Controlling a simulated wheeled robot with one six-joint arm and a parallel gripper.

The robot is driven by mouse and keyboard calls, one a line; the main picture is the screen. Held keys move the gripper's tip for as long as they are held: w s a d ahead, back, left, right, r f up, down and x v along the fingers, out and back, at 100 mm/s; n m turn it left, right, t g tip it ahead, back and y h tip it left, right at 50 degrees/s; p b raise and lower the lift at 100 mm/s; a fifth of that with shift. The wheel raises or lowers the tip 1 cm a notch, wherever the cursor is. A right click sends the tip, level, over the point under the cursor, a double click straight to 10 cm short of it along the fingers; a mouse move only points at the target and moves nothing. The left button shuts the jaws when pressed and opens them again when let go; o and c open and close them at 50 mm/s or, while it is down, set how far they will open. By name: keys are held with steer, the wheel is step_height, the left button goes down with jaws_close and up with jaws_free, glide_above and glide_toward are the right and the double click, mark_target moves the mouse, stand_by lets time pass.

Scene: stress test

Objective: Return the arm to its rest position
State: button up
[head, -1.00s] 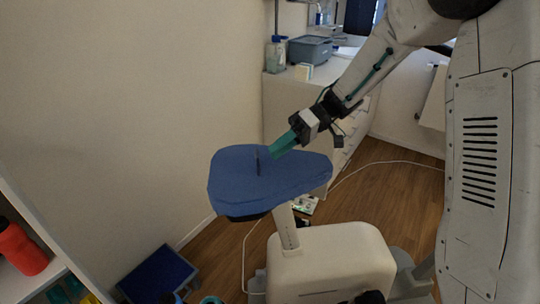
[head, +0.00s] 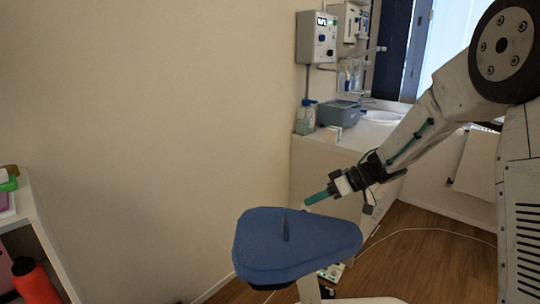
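My gripper (head: 318,197) is at the end of my arm, which comes in from the right side of the head view. It shows teal fingers pointing left and down, seen edge-on, so I cannot tell whether they are open or shut. Its tip is just above and beside a blue padded seat (head: 270,255).
A counter (head: 350,145) with a blue-grey bin (head: 338,112) and a bottle (head: 305,117) stands behind the arm. A wall unit (head: 317,38) hangs above. A shelf with a red bottle (head: 35,282) is at lower left. A white cable (head: 440,231) crosses the floor.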

steer(key=w+d+r+m+t+h, duration=0.3)
steer(key=w+d+r+t+h, duration=0.15)
steer(key=d+t+h, duration=0.35)
steer(key=s+d+r+m+g+h, duration=0.2)
steer(key=s+d+m+h, duration=0.3)
steer(key=s+d, duration=0.5)
steer(key=s+m+g+h, duration=0.15)
steer(key=s+g, duration=0.45)
steer(key=s, duration=1.1)
steer(key=s+a+r+y, duration=0.1)
steer(key=s+a, duration=0.3)
steer(key=s, duration=0.4)
steer(key=s+a+r+g+y, duration=0.1)
steer(key=s+a, duration=0.3)
steer(key=s, duration=0.4)
steer(key=shift+a+r+g+y, duration=0.25)
steer(key=shift+r+y, duration=0.25)
steer(key=shift+y, duration=0.35)
